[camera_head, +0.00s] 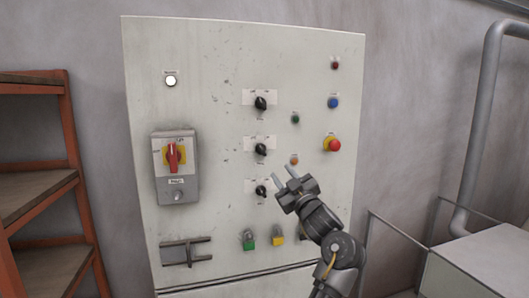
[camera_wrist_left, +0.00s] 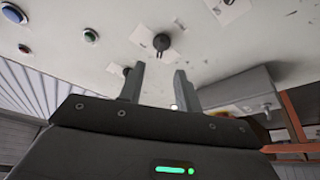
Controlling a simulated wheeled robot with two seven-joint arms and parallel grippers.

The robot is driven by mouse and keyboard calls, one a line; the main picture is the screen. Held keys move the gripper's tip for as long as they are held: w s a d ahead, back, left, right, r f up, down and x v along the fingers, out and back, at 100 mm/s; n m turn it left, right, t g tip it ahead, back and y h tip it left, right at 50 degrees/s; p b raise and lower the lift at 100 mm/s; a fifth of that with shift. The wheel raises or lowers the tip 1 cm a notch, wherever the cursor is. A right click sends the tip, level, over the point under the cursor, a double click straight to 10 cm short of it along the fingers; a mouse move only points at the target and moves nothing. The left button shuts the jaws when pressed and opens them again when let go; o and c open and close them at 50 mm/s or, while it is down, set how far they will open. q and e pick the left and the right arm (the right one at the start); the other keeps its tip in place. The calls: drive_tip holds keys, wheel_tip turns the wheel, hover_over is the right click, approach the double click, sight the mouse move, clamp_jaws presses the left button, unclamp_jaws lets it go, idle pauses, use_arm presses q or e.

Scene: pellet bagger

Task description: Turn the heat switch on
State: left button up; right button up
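The grey-white control panel carries a column of three black rotary knobs: a top one (camera_head: 260,103), a middle one (camera_head: 260,149) and a bottom one (camera_head: 261,190). Their labels are too small to read, so I cannot tell which is the heat switch. My left gripper (camera_head: 283,169) is open and empty, with its fingers just right of the column, between the middle and bottom knobs in the picture. In the left wrist view the open fingers (camera_wrist_left: 160,72) point toward the panel, with one black knob (camera_wrist_left: 161,42) beyond the gap. My right gripper is not in view.
A red-yellow main switch box (camera_head: 174,165) juts out at the panel's left. A red emergency button (camera_head: 333,145), a blue button (camera_head: 333,102) and small lamps sit at the right. An orange shelf (camera_head: 68,130) stands at left.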

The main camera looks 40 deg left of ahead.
sight(262, 150)
use_arm(q)
drive_tip(key=shift+n+g, duration=0.3)
drive_tip(key=shift+n, duration=0.1)
drive_tip(key=p+x, duration=0.1)
drive_tip(key=x, duration=0.2)
drive_tip(key=r+p+x, duration=0.1)
drive_tip(key=p+x, duration=0.1)
drive_tip(key=x, duration=0.1)
drive_tip(key=s+p+x, duration=0.1)
drive_tip(key=x, duration=0.3)
drive_tip(key=shift+r, duration=0.15)
drive_tip(key=shift+w+a+r+p, duration=0.1)
drive_tip(key=shift+w+a+p, duration=0.3)
drive_tip(key=shift+a, duration=0.1)
drive_tip(key=shift+c, duration=0.3)
clamp_jaws()
